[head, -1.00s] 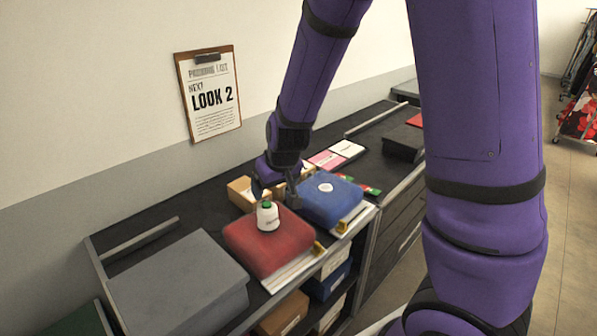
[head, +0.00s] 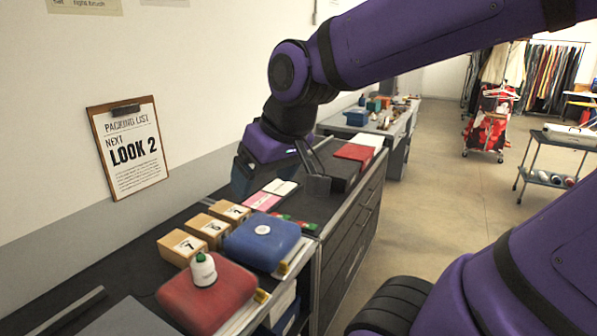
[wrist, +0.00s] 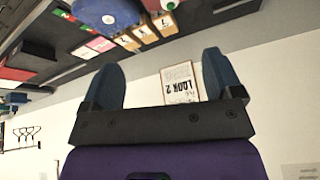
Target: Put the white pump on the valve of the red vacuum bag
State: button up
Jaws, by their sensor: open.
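The white pump (head: 203,270), with a green top, stands upright on the red vacuum bag (head: 225,300) at the lower left of the head view. The pump hides the spot under it, so the red bag's valve does not show. The blue vacuum bag (head: 262,243) lies just behind, with a bare white valve on top. My gripper (head: 312,172) is open and empty, above the counter beyond the blue bag and apart from both bags. In the wrist view its two fingers (wrist: 165,80) are spread with nothing between them.
Several numbered cardboard boxes (head: 182,247) stand along the wall side of the bags. Pink and white cards (head: 262,201) lie beyond them. A dark box (head: 338,172) and a red item (head: 354,152) are farther along the counter. A packing list (head: 128,147) hangs on the wall.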

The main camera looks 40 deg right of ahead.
jog(key=s+d+r+h, duration=0.1)
jog(key=s+r, duration=0.1)
jog(key=s, duration=0.4)
jog(key=shift+s+d, duration=0.25)
jog(key=shift+r, duration=0.1)
dwell(1.5)
